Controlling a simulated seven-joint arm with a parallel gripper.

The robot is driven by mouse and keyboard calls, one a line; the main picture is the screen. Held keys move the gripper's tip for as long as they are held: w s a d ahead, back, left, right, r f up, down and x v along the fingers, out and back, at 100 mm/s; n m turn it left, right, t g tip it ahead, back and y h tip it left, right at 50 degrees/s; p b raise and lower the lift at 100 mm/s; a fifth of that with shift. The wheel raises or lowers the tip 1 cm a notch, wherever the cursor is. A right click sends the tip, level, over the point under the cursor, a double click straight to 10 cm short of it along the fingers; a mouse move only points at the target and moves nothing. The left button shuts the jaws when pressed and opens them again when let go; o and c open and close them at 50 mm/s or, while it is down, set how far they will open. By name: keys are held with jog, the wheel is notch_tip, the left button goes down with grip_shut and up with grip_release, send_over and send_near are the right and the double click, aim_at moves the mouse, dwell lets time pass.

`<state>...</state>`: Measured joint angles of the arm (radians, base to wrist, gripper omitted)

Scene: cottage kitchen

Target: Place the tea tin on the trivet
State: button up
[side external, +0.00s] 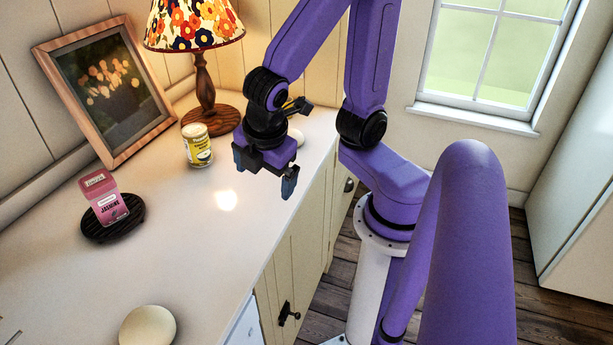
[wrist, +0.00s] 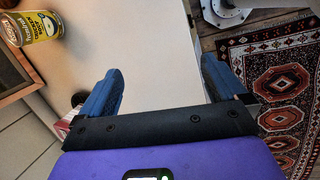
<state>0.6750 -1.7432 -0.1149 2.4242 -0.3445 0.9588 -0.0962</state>
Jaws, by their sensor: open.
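The pink box-shaped tin (side external: 106,203), which looks like the tea tin, stands on the round black trivet (side external: 94,232) at the left of the counter. It looks upright there. In the wrist view, only a small pink-and-white part of it (wrist: 62,130) shows at the left, partly hidden by my gripper. My gripper (side external: 264,173) is open and empty above the counter's front edge, to the right of the tin and well apart from it. Both blue fingers are spread with nothing between them in the wrist view (wrist: 160,70).
A framed picture (side external: 105,92) leans on the wall. A pale round object (side external: 148,326) sits at the counter's near end. The middle of the counter (side external: 190,250) is clear.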

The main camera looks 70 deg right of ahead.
jog(key=s+r+m+g+y, duration=0.1)
jog(key=s+m+g+y, duration=0.1)
jog(key=s, duration=0.6)
jog(key=shift+d+m+y, duration=0.2)
jog(key=shift+m+y, duration=0.3)
jog(key=shift+m, duration=0.1)
